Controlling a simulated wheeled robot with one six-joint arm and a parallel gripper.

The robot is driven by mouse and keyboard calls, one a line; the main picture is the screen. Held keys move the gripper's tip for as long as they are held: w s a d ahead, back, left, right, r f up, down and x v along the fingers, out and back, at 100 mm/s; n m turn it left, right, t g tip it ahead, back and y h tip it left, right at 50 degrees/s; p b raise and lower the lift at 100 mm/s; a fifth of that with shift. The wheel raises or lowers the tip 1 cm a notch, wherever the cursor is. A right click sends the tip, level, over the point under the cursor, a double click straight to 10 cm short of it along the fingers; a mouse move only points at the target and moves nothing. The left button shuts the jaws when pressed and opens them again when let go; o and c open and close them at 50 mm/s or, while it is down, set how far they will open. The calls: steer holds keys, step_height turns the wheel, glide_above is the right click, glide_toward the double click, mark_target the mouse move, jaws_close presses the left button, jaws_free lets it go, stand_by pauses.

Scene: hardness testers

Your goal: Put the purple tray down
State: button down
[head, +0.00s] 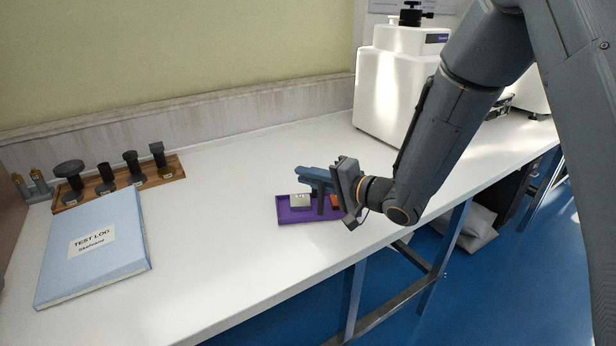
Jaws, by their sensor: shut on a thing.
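The purple tray (290,215) is at the middle of the white bench, near its front edge. A pale block (300,201) and an orange-red piece (335,202) are in it. My gripper (319,204) reaches in from the right and is shut on the tray. Its fingers and wrist hide the tray's right part. I cannot tell whether the tray's underside touches the bench top.
A blue test log binder (95,250) lies at the left, with a wooden rack (115,187) of dark anvils behind it. A white tester (395,85) stands at the back right. The bench (210,260) is clear between binder and tray.

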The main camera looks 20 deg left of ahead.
steer(key=c, duration=1.8)
jaws_free()
steer(key=shift+o, duration=0.2)
steer(key=shift+d, duration=0.15)
steer(key=v, duration=1.1)
steer(key=shift+s+d, duration=0.2)
steer(key=shift+d, duration=0.15)
